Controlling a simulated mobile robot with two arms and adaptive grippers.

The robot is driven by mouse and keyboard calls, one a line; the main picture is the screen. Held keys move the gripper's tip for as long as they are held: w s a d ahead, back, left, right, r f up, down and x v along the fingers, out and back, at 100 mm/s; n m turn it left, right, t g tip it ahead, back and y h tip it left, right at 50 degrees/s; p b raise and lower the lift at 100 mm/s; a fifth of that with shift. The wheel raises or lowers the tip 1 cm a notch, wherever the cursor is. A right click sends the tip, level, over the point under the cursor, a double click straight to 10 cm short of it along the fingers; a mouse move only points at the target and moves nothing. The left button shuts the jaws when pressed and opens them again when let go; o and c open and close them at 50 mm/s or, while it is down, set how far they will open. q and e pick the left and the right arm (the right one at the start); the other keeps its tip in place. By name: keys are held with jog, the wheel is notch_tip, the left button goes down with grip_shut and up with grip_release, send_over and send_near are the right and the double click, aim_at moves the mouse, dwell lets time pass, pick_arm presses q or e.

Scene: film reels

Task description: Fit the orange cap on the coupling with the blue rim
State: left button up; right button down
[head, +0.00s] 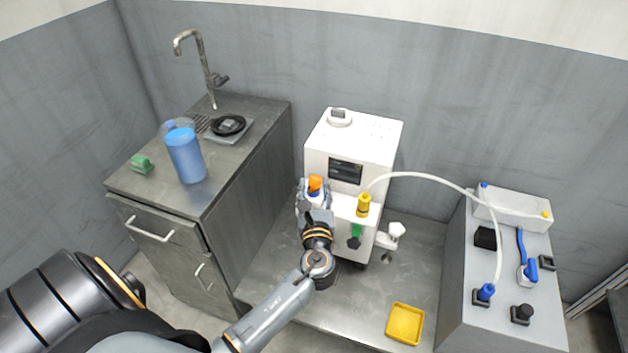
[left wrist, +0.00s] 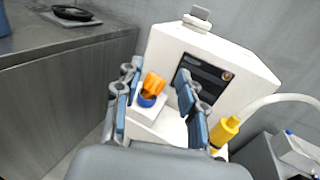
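The orange cap (head: 315,183) is at the blue-rimmed coupling (head: 314,193) on the left front of the white machine (head: 370,135). In the left wrist view the cap (left wrist: 153,85) stands directly over the blue rim (left wrist: 147,100) and appears to touch it; I cannot tell whether it is fully seated. My left gripper (head: 314,187) is at the coupling. In the left wrist view its fingers (left wrist: 160,90) are spread, one on each side of the cap, with visible gaps. My right gripper is not in view.
A yellow connector (head: 363,204) with a white hose stands close to the right of my left gripper. A yellow tray (head: 405,324) lies on the low metal bench. A grey console (head: 515,275) is at the right, a sink cabinet (head: 200,150) at the left.

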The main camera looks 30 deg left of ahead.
pick_arm(q)
jog(key=v, duration=0.4)
jog(key=shift+p, duration=0.3)
jog(key=shift+a, duration=0.1)
jog(key=s+d+f+n+g+h, duration=0.25)
jog(key=s+f, duration=0.25)
jog(key=f, duration=0.7)
jog(key=s+d+f+n+g+h, duration=0.1)
jog(key=s+f+n+g+h, duration=0.25)
jog(key=f, duration=0.75)
jog(key=s+d+f+n+g+h, duration=0.15)
jog(key=s+f+n, duration=0.35)
jog(key=f, duration=0.7)
jog(key=s+d+f+n+g+h, duration=0.1)
jog(key=s+f+n, duration=0.4)
jog(key=s, duration=0.5)
jog(key=s+f+n+g+h, duration=0.1)
jog(key=s+f+n+g, duration=0.2)
jog(key=s, duration=0.7)
jog(key=s+d+f+n+g+h, duration=0.1)
jog(key=s+f+n+g, duration=0.1)
jog(key=s+f+n, duration=0.4)
jog(key=s+n, duration=0.1)
jog(key=s, duration=0.3)
jog(key=shift+d+f, duration=0.35)
jog(key=shift+f, duration=0.05)
jog(key=shift+s, duration=0.1)
